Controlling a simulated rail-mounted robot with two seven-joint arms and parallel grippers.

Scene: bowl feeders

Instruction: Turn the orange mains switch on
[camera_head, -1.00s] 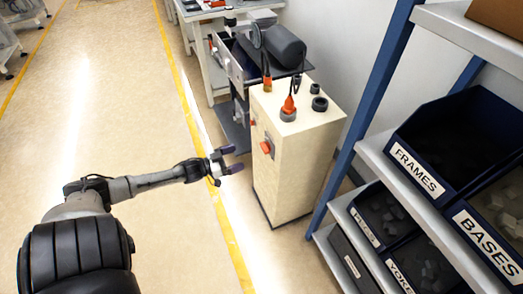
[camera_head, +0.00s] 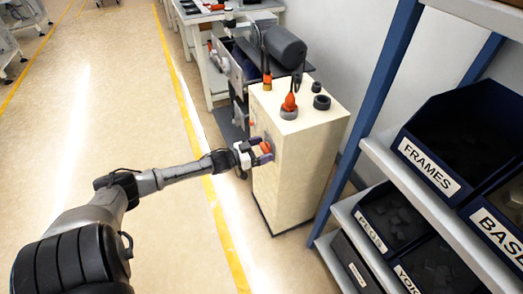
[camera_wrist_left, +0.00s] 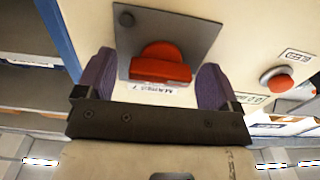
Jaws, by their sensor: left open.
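The orange mains switch (camera_wrist_left: 160,64) is a round knob with a raised bar on a grey plate (camera_wrist_left: 190,32). It sits on the side of a cream cabinet (camera_head: 290,175). In the head view the switch (camera_head: 266,146) shows partly behind my gripper. My left gripper (camera_head: 261,154) is open at that cabinet side. In the wrist view its two purple fingertips (camera_wrist_left: 155,82) stand on either side of the switch, with gaps between them and the knob. A label, upside down, shows beside the plate. My right gripper is not in view.
A red button (camera_wrist_left: 278,78) sits on the same panel, right of the switch in the wrist view. An orange plug (camera_head: 289,103) and black caps stand on the cabinet top. A shelf rack with dark bins (camera_head: 460,140) stands at right. The floor at left is clear.

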